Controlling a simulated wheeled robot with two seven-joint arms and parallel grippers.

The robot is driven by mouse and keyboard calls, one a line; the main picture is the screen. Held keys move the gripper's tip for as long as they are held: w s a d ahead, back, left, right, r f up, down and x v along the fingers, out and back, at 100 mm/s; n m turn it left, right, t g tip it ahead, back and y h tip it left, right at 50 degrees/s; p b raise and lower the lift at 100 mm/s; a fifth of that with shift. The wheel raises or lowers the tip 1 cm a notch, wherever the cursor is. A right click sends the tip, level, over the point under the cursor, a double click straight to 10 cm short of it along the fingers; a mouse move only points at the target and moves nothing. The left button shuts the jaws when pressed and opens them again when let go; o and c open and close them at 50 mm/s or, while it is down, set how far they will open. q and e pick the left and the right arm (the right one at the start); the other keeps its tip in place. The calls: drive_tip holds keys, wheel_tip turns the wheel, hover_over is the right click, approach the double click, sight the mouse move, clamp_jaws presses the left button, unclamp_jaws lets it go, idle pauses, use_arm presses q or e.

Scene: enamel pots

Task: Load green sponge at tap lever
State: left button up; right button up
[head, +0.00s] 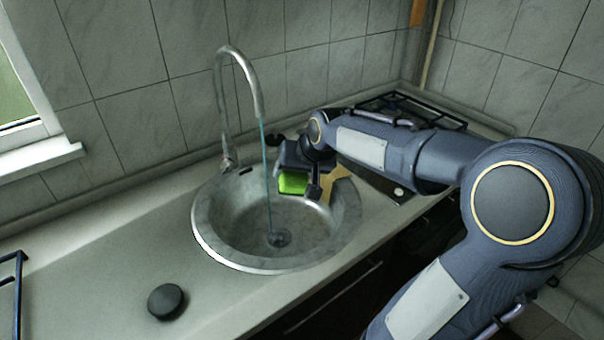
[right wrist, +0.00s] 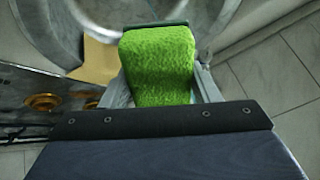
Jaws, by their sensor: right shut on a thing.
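The green sponge (head: 292,183) is held in my right gripper (head: 298,187) above the right side of the round sink. In the right wrist view the green sponge (right wrist: 158,65) fills the space between the fingers, and the right gripper (right wrist: 160,85) is shut on it. The tap (head: 240,90) is a tall curved spout at the back left of the sink, left of the sponge. Its lever (head: 229,150) is near the base. A thin blue stream of water (head: 267,180) falls from the spout into the sink (head: 222,245). The left gripper is not in view.
A black round knob-like disc (head: 166,301) lies on the counter (head: 95,260) at the front left. A dark hob grate (head: 400,108) stands at the back right. A yellowish board (head: 338,176) is right of the sink. The counter left of the sink is mostly clear.

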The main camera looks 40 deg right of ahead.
drive_tip(key=w+f, duration=0.2)
drive_tip(key=w, duration=0.8)
drive_tip(key=shift+p, duration=0.4)
drive_tip(key=shift+w, duration=0.1)
drive_tip(key=shift+s+b, duration=1.2)
drive_tip(key=shift+s, duration=2.85)
